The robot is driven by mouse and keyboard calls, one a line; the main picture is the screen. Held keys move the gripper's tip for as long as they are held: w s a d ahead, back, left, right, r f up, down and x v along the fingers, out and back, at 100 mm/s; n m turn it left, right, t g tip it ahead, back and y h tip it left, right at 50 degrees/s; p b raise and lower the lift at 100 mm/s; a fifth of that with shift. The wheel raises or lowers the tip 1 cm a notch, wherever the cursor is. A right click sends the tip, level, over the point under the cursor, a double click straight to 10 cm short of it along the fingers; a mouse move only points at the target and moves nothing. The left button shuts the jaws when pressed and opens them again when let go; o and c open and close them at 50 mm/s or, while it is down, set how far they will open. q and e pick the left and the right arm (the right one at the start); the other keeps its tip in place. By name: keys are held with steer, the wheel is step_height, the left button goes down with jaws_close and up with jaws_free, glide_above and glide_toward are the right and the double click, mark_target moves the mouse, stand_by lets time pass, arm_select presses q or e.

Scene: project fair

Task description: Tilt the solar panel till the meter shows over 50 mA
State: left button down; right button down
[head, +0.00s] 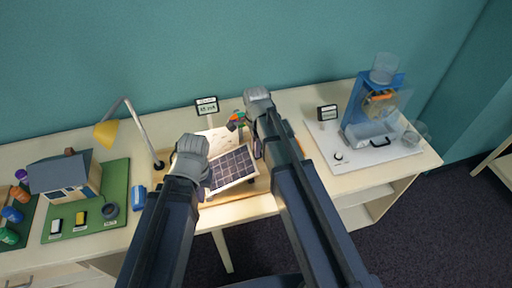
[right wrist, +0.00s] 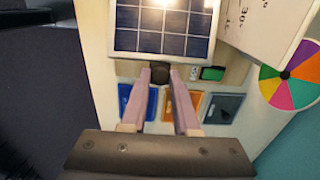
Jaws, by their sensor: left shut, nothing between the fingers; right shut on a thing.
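The solar panel (head: 232,168), dark cells in a pale frame, sits tilted on a wooden board on the table. It also fills the top of the right wrist view (right wrist: 162,28), with a bright light glint. My right gripper (right wrist: 160,75) is shut on a dark knob (right wrist: 160,74) at the panel's edge; in the head view my right arm hides this grip. My left gripper (head: 192,150) is shut and empty, over the panel's left edge.
A yellow-shaded lamp (head: 106,132) stands left of the panel. A house model (head: 66,178) on a green base is further left. A blue machine with a clear container (head: 382,68) stands on a white board at right. A coloured wheel (right wrist: 288,75) is beside the panel.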

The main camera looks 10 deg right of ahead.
stand_by(0.5)
steer(key=shift+h, duration=0.9)
steer(key=a+r+p, duration=0.2)
steer(key=r+p, duration=0.1)
steer(key=shift+a+r, duration=0.15)
steer(key=shift+a, duration=0.1)
steer(key=shift+a+r+h, duration=0.4)
steer(key=shift+a, duration=0.05)
steer(key=c, duration=0.7)
jaws_free()
steer(key=shift+o, duration=0.2)
steer(key=shift+p, duration=0.3)
